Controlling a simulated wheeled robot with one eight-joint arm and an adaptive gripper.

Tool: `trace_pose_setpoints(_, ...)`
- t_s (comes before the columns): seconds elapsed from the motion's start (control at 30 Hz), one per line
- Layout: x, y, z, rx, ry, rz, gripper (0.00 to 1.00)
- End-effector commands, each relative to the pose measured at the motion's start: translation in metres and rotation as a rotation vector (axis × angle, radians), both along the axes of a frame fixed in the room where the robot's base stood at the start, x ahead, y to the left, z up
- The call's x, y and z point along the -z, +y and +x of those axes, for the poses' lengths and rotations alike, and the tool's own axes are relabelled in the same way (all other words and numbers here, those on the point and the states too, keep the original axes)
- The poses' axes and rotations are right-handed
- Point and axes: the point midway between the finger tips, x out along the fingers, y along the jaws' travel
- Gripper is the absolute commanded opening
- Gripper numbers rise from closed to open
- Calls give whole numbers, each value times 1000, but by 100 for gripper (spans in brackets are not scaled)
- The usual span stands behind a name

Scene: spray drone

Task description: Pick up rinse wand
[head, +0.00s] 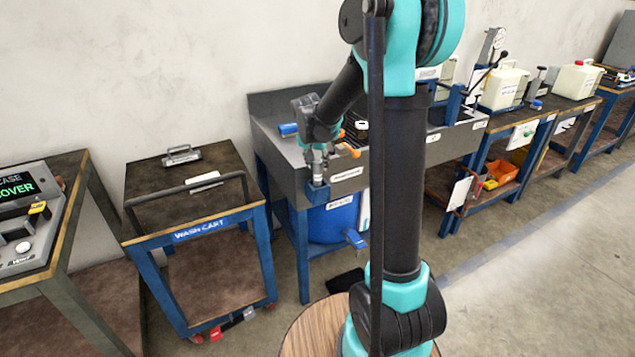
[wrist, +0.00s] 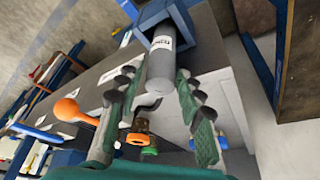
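The rinse wand is a grey cylinder with a white label (wrist: 161,62) in the wrist view. It stands in a blue holder (wrist: 150,14) on the sink's front edge; the holder also shows in the head view (head: 318,192). My gripper (wrist: 160,84) is open, with its two green-padded fingers on either side of the wand's free end. A narrow gap shows on the left; contact on the right cannot be told. In the head view my gripper (head: 317,152) is just above the holder, covering part of the wand.
The grey sink bench (head: 283,150) lies behind the holder, with an orange-knobbed lever (wrist: 66,109) nearby. A blue barrel (head: 333,220) stands below. The wash cart (head: 150,185) is to the left, with open floor at right.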

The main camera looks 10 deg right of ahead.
Motion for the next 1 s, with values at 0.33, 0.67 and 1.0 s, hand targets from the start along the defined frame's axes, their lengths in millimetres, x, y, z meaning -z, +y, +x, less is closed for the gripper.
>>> trace_pose_setpoints(0.33,0,0,0,0,0,0,14)
trace_pose_setpoints(0.67,-1,0,0,0,0,0,0)
trace_pose_setpoints(1.0,-5,0,0,0,0,0,0)
